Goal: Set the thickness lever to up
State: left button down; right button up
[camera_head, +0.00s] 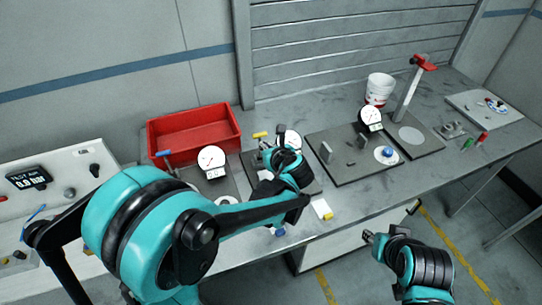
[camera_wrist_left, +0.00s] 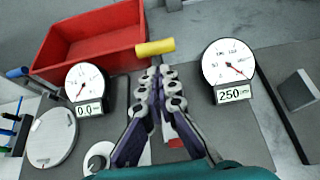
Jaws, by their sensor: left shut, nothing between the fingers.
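A lever with a yellow handle (camera_wrist_left: 155,47), which I take to be the thickness lever, lies just beyond the fingertips of my left gripper (camera_wrist_left: 159,72) in the left wrist view. In the head view the yellow handle (camera_head: 261,134) shows behind that gripper (camera_head: 268,148). The left gripper is shut and empty; whether it touches the handle I cannot tell. The lever's shaft is mostly hidden by the fingers. A round dial gauge (camera_wrist_left: 229,62) reading 250 stands right of the lever. My right gripper (camera_head: 380,240) is low at the right, in front of the table; its fingers are unclear.
A red bin (camera_head: 194,134) stands behind the left gripper. Another dial gauge (camera_wrist_left: 85,82) reading 0.0 stands left of it, with a blue-ended lever (camera_wrist_left: 18,73) beyond. A third gauge (camera_head: 371,118), a dark plate and a white cup (camera_head: 379,88) are further right on the table.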

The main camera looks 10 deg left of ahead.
aim_at(261, 136)
pick_arm(q)
jog(key=shift+w+a+r, duration=0.25)
jog(key=shift+w+a, duration=0.15)
jog(key=shift+w, duration=0.2)
jog(key=shift+w+a+r, duration=0.35)
jog(key=shift+w+a, duration=0.2)
jog(key=shift+w, duration=0.25)
jog(key=shift+s+d, duration=0.1)
